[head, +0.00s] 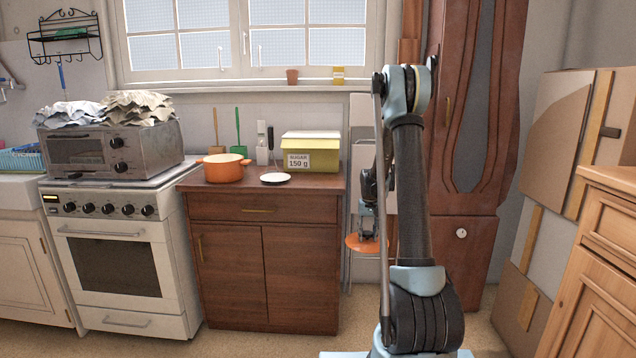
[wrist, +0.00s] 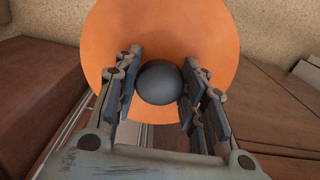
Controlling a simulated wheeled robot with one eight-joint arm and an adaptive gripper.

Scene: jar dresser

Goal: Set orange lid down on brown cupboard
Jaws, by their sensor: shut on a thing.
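The orange lid (head: 366,243) hangs level in the air to the right of the brown cupboard, lower than its top. My gripper (head: 368,215) is above the lid and shut on its dark round knob, which shows between the fingers in the wrist view (wrist: 160,82). The lid's orange disc (wrist: 160,30) spreads out beyond the fingertips there. The brown cupboard (head: 265,207) stands between the stove and my arm, with a drawer and two doors. An orange pot (head: 223,172) without a lid stands on the left of its top.
A white stove (head: 122,255) is at left. A tall dark wooden cabinet (head: 470,240) stands behind my arm.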

